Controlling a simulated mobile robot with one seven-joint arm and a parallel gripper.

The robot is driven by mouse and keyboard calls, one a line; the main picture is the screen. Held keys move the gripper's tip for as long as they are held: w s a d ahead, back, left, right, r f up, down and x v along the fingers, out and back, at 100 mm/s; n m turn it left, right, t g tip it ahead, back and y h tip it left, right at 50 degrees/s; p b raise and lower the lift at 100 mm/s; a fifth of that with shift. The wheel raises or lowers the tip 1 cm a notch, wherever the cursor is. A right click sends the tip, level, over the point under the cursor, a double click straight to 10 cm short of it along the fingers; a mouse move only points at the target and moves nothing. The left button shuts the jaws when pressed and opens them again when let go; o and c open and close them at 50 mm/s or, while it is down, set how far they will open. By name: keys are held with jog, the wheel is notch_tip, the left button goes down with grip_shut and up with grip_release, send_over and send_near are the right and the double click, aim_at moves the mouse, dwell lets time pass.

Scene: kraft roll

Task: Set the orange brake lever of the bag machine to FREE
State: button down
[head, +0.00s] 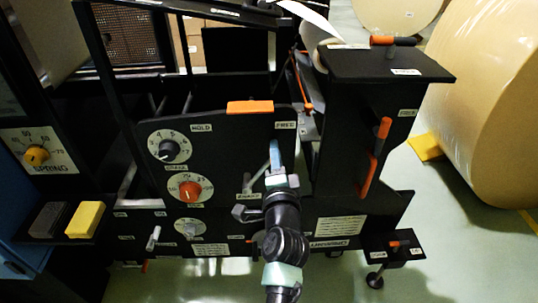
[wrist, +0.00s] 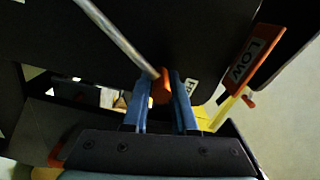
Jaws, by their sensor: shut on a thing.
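The brake lever is a bare grey rod (head: 259,174) rising from near a small label on the black front panel (head: 225,150) of the bag machine. Its orange knob (wrist: 160,90) shows in the wrist view, between my blue fingers. My gripper (head: 274,155) is shut on this knob, and the fingers hide the knob in the head view. The FREE label (head: 285,125) sits just above my fingertips, at the panel's upper right. The HOLD label (head: 201,127) is farther left. The rod leans up and right, toward the FREE side.
Two dials, one dark (head: 169,149) and one orange (head: 190,189), sit left of my gripper. An orange-handled lever (head: 375,160) stands on the right post. A red LOW plate (wrist: 248,60) is right of the fingers in the wrist view. A large kraft roll (head: 490,110) stands far right.

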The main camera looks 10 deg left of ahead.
jog(key=shift+a+f, duration=0.15)
jog(key=shift+f, duration=0.35)
jog(key=c, duration=0.8)
grip_release()
jog(key=shift+o, duration=0.2)
jog(key=shift+r, duration=0.15)
jog(key=p+v, duration=0.2)
jog(key=v, duration=1.1)
jog(key=shift+r, duration=0.1)
